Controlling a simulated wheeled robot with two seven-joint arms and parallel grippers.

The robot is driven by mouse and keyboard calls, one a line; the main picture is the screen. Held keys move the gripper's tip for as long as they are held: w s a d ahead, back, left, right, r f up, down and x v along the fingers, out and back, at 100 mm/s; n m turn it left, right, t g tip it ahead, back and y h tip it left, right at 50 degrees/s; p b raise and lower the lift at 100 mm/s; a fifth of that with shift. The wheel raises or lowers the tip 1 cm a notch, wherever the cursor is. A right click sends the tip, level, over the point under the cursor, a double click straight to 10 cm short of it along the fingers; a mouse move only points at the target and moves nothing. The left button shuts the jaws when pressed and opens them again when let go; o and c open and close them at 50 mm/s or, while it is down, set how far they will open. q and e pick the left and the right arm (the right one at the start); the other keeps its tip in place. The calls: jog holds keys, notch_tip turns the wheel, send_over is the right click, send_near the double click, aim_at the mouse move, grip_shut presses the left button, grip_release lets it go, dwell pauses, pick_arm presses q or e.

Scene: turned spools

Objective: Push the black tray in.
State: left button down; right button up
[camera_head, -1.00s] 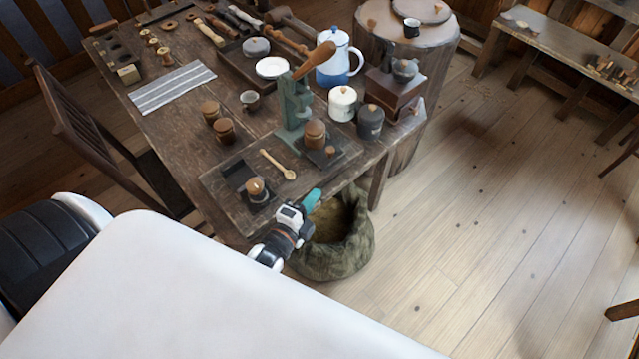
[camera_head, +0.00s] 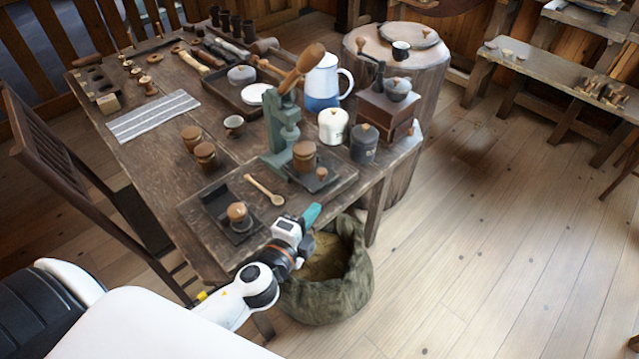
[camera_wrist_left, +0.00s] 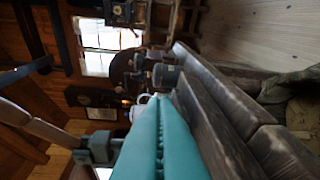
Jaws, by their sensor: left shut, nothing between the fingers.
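A black tray (camera_head: 324,184) lies at the foot of a green lever press (camera_head: 278,140), near the table's front edge. A wooden cup (camera_head: 304,156) and a small wooden knob (camera_head: 321,173) show at it. A second black piece, a mat or tray (camera_head: 215,201), lies farther left under a wooden-topped tamper (camera_head: 238,213); the picture does not settle which one is meant. My left gripper (camera_head: 311,214) has teal fingers, shut and empty, at the front edge, apart from the tray. Its fingers fill the lower middle of the left wrist view (camera_wrist_left: 160,143). My right gripper is out of view.
A wooden spoon (camera_head: 264,190) lies between the two black pieces. A white canister (camera_head: 333,126), a dark canister (camera_head: 364,146) and a grinder (camera_head: 385,112) stand right of the press. A sack (camera_head: 335,285) stands on the floor below my gripper. The floor at right is clear.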

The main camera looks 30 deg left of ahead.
aim_at(312, 188)
pick_arm(q)
jog(key=w, duration=0.2)
jog(key=w+a, duration=0.1)
jog(key=w, duration=0.2)
jog(key=w+f+p, duration=0.1)
jog(key=w, duration=0.2)
jog(key=shift+w+a+f, duration=0.1)
jog(key=shift+w+a, duration=0.15)
jog(key=shift+a, duration=0.1)
jog(key=shift+w+a+f, duration=0.1)
jog(key=shift+w+a, duration=0.25)
jog(key=shift+a, duration=0.05)
jog(key=shift+w+a, duration=0.25)
jog(key=shift+a, duration=0.4)
jog(key=shift+w+a, duration=0.2)
jog(key=shift+a, duration=0.4)
jog(key=shift+d, duration=0.1)
